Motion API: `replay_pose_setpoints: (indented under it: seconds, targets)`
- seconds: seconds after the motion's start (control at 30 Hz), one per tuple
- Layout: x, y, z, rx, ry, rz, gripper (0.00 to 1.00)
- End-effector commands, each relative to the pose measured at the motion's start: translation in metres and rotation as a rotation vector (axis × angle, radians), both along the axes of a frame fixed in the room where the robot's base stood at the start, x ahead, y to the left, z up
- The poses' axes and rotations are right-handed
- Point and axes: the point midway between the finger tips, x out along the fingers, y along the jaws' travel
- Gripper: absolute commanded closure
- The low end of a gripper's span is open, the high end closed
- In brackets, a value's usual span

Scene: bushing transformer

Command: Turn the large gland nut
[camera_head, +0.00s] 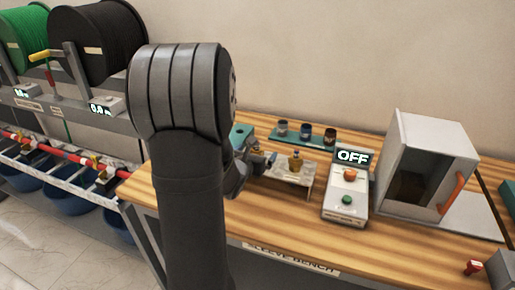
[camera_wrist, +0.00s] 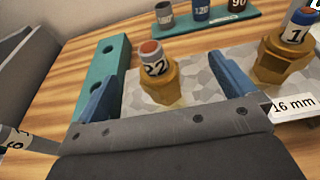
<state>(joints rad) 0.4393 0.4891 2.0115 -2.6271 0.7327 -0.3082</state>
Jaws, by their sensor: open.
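Two brass hex gland nuts stand upright on a grey patterned plate (camera_wrist: 205,70) in the wrist view. The left nut (camera_wrist: 160,88) has a white band marked 22 and a reddish top. The right nut (camera_wrist: 283,62) has a blue-topped piece with a partly cut-off number and stands near a "16 mm" label. My gripper (camera_wrist: 168,75) is open, with its blue fingers spread on either side of the nut marked 22, and nothing visibly gripped. In the head view my arm partly hides the gripper beside the plate (camera_head: 290,178); the right nut (camera_head: 295,161) shows there.
A teal strip (camera_head: 305,136) with several banded sleeves lies behind the plate. A teal block (camera_wrist: 108,62) lies left of the nuts.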

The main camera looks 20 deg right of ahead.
Motion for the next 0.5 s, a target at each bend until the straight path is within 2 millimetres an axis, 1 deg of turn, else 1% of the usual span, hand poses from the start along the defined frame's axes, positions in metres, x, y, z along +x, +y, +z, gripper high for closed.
replay_pose_setpoints:
  seconds: [0.3,0.5]
  targets:
    - [-0.022,0.023,0.009,-0.001,-0.001,0.001,0.00]
    - [-0.030,0.031,0.011,-0.001,0.000,0.002,0.00]
